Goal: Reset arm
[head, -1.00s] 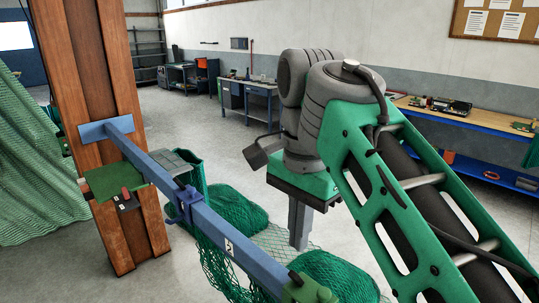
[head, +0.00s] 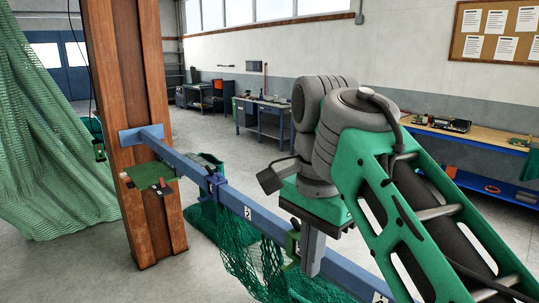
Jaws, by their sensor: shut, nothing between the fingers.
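My arm fills the right side of the head view, its green and grey links bent at a rounded grey joint. My gripper (head: 312,252) points straight down from the wrist, its grey fingers together with nothing between them. In the picture it overlaps the blue beam, close to a green clamp on it; I cannot tell the gap between them.
The blue beam (head: 262,222) with numbered tags runs from a brown post (head: 138,120). Green netting (head: 240,262) hangs below it. A small green shelf (head: 150,176) is at the post. A large net (head: 50,150) hangs at left. Workbenches stand behind; the floor between is open.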

